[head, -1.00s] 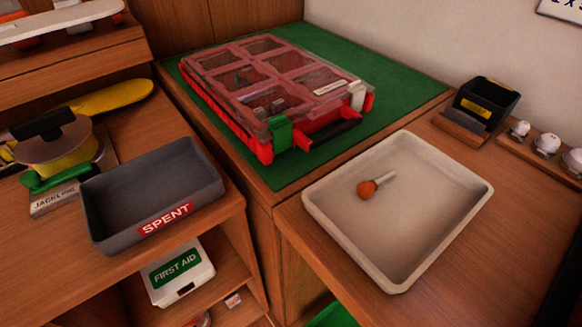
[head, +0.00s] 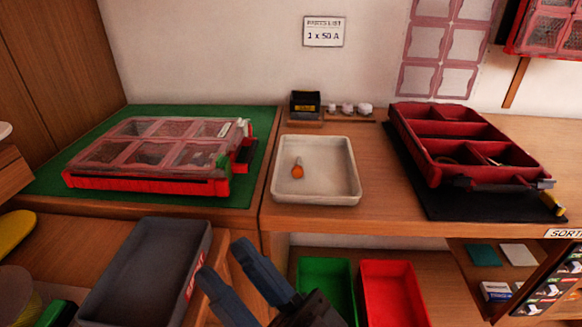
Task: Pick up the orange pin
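The orange pin (head: 297,171) lies in the white tray (head: 345,192) on the wooden counter. Its orange end points toward me and its pale shaft points toward the wall. My gripper (head: 222,268) shows at the bottom of the head view with its two dark fingers spread apart. Nothing shows between the fingers. It is nearer to me than the tray, below and left of the pin, and apart from both.
A red lidded case (head: 145,190) lies on a green mat left of the tray. An open red sorting box (head: 425,166) stands on the right. A grey bin (head: 135,270) is beside my gripper. Green (head: 325,262) and red (head: 392,265) bins stand below the counter.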

